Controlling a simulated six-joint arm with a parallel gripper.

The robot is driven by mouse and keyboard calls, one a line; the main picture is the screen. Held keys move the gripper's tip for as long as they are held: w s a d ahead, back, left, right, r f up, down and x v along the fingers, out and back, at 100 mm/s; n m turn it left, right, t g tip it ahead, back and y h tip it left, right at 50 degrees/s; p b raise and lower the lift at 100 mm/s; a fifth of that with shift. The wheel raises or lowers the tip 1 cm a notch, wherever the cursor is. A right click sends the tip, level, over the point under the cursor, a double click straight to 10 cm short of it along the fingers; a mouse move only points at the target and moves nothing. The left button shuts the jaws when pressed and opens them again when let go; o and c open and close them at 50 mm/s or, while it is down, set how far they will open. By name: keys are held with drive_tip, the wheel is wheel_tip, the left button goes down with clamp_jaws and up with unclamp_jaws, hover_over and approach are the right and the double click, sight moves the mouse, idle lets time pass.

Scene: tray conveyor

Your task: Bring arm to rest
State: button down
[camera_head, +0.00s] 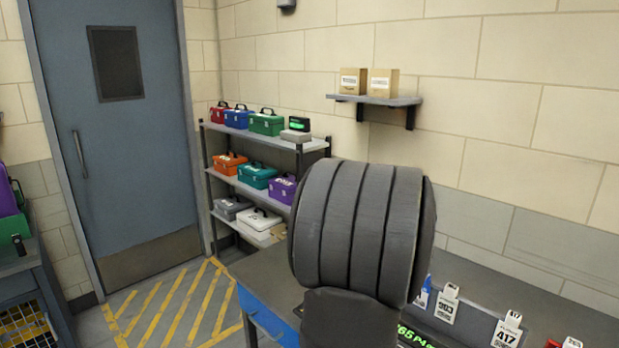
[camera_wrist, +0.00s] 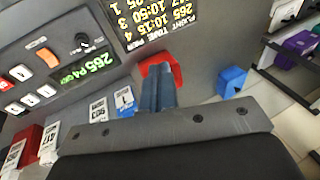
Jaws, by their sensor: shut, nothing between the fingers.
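My gripper (camera_wrist: 159,72) shows in the wrist view with its two blue-grey fingers pressed together and nothing between them. It hangs above a dark surface with a control panel (camera_wrist: 62,62). A red piece (camera_wrist: 152,62) shows just behind the fingertips; I cannot tell how far below them it lies. In the head view my large dark grey arm link fills the middle foreground, and the gripper itself is not visible there.
White tags (camera_wrist: 98,110) stand beside the panel; several show on the desk (camera_head: 560,295) in the head view. A blue block (camera_wrist: 231,80) is right of the fingers. A shelf rack (camera_head: 265,140) with coloured cases stands by the door (camera_head: 125,150). Striped floor is clear.

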drive_tip(key=v, duration=0.7)
drive_tip(key=shift+r, duration=0.1)
